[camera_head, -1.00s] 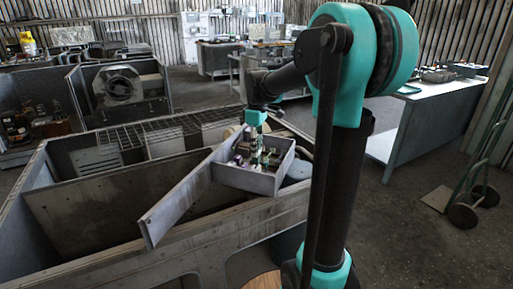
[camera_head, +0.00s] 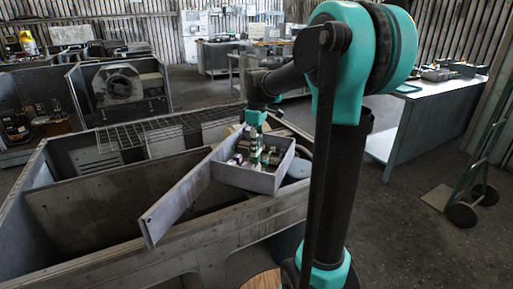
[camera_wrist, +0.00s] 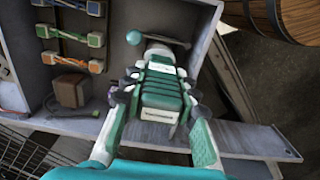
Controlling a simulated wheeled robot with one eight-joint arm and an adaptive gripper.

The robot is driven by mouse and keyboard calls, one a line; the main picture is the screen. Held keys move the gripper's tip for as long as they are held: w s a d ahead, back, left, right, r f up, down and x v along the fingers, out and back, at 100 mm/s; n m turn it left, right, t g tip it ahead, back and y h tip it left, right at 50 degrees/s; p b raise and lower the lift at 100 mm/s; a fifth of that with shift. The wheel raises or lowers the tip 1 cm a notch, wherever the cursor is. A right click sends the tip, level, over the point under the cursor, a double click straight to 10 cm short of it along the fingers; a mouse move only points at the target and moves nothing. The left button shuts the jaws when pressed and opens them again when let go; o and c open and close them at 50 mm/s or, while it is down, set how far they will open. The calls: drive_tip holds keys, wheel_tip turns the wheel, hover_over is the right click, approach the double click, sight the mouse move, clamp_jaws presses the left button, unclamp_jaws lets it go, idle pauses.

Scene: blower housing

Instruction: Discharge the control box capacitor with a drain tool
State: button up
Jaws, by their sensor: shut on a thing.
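My gripper (camera_wrist: 158,90) is shut on a tool with a ribbed green grip (camera_wrist: 163,88), which I take to be the drain tool. I cannot make out the capacitor or any contact beneath the tool.
A long grey flap (camera_head: 178,205) extends from the box over the large open housing (camera_head: 190,235). A wire rack (camera_head: 140,135) lies along the housing's back. A wooden barrel (camera_wrist: 288,20) stands beside the box.

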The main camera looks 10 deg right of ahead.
drive_tip(key=shift+f, duration=0.35)
idle(1.7)
drive_tip(key=shift+r, duration=0.1)
idle(0.6)
drive_tip(key=shift+r, duration=3.4)
